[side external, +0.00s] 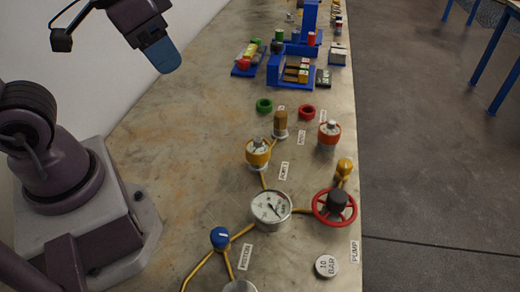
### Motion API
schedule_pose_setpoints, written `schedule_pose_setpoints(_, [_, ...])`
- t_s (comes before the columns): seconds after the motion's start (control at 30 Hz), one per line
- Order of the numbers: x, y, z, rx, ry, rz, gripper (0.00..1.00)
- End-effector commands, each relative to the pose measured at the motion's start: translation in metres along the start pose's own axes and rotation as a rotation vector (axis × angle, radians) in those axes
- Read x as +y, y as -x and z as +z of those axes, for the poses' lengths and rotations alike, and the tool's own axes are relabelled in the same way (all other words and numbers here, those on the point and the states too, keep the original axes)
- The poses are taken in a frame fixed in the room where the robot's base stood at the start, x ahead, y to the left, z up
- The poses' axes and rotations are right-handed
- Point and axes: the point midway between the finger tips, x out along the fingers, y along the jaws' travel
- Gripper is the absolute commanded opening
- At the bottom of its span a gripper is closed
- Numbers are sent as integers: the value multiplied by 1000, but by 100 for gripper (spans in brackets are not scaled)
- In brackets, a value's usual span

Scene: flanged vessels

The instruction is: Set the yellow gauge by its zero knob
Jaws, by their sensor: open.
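The yellow gauge (257,153) stands upright on the bench, left of the middle of the fittings. It has a yellow body, a pale dial and a small grey knob (261,141) at its top. The needle's reading is too small to tell. My gripper (162,56) hangs at the upper left with a blue fingertip, high over the bench and well apart from the yellow gauge. It is open, and nothing shows in it; its other finger is hidden.
A red gauge (329,135), a brass post (281,124) and a large white dial (270,208) stand around it. A red handwheel (323,219), a blue knob (220,238) and yellow pipes lie nearer. Blue racks (293,75) stand behind.

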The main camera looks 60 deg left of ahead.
Motion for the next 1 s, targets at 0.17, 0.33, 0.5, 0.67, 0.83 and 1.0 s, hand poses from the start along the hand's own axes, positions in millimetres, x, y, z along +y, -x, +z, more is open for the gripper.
schedule_pose_setpoints(0.17, [10,-44,-18,-210,118,74,48])
schedule_pose_setpoints(0.33, [13,-92,-37,-369,450,20,48])
schedule_pose_setpoints(0.5, [6,-141,-57,-431,885,-155,48])
schedule_pose_setpoints(0.67, [-10,-176,-82,-347,1365,-340,48])
schedule_pose_setpoints(0.83, [-24,-180,-108,-233,1774,-381,48])
schedule_pose_setpoints(1.0, [-21,-179,-111,-208,1966,-391,48])
